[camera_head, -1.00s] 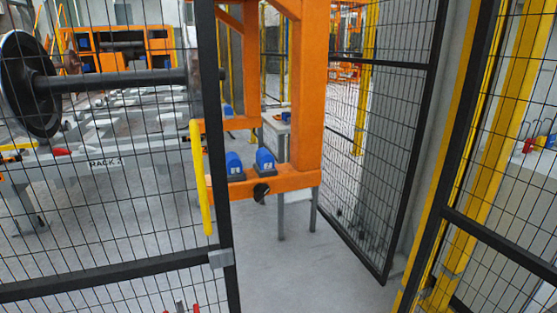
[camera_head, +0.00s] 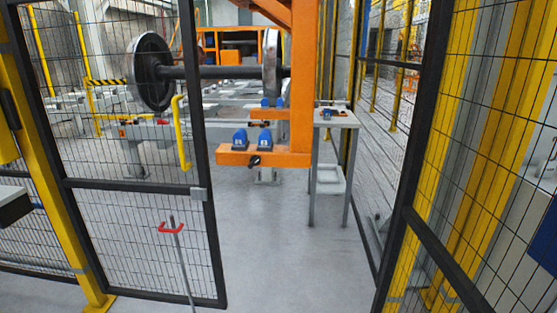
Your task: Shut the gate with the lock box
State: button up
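A black-framed mesh gate panel (camera_head: 130,186) stands at the left, with its left side by a yellow post (camera_head: 42,165). A yellow handle (camera_head: 181,135) is on its right part. A wide gap separates this edge from the black frame (camera_head: 412,150) at the right, so the gateway stands open. A second mesh panel (camera_head: 385,150) runs back along the right side of the gap. My gripper is not in view.
Clear grey floor (camera_head: 270,245) fills the gap. Beyond stand an orange gantry frame (camera_head: 300,120) with blue blocks, a grey table (camera_head: 335,120), and a wheelset (camera_head: 152,72). A red-topped grey rod (camera_head: 172,228) shows at the gate's lower part. Yellow posts (camera_head: 515,120) are at right.

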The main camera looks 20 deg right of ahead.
aim_at(542, 249)
jog(key=k+l+u, duration=0.1)
jog(key=l, duration=0.35)
jog(key=k+l+u, duration=0.15)
jog(key=l, duration=0.3)
jog(key=k+l+u, duration=0.1)
jog(key=l, duration=0.3)
jog(key=k+l+u, duration=0.1)
jog(key=l, duration=0.3)
jog(key=k+l+u, duration=0.15)
jog(key=l, duration=0.25)
jog(key=k+l+u, duration=0.1)
jog(key=k+l, duration=0.3)
jog(key=l, duration=0.65)
jog(key=k+l+u, duration=0.1)
jog(key=l, duration=0.3)
jog(key=k, duration=0.05)
